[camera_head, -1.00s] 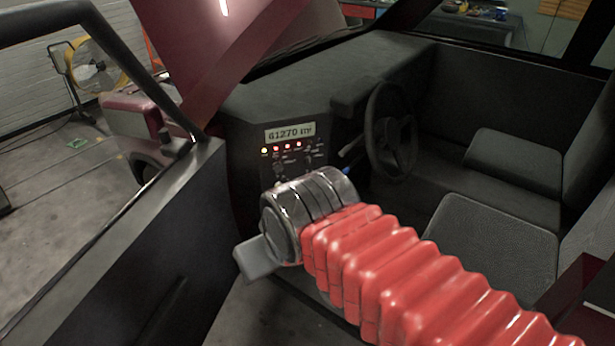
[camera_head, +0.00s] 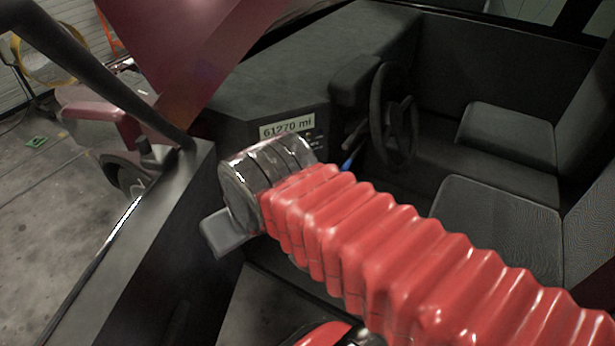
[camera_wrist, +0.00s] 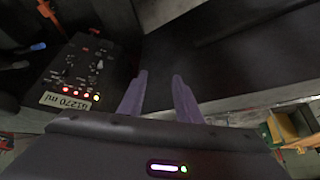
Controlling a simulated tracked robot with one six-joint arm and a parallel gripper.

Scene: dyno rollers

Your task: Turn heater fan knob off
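The dash control panel (camera_wrist: 88,68) shows upside down at the left of the wrist view, with several small knobs, switches and lit lamps. Which knob is the heater fan knob I cannot tell. The panel's display (camera_head: 287,126) reads 61270 mi; it also shows in the wrist view (camera_wrist: 66,104). In the head view my arm covers most of the panel below the display. My gripper (camera_wrist: 158,84) is open and empty in the wrist view. Its two fingers are apart, to the right of the panel and not touching it. The fingers are hidden in the head view.
The steering wheel (camera_head: 393,115) and a blue-tipped lever (camera_head: 347,165) are right of the panel. The seat (camera_head: 490,230) is at the right. An orange-red lever (camera_wrist: 47,12) shows in the wrist view.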

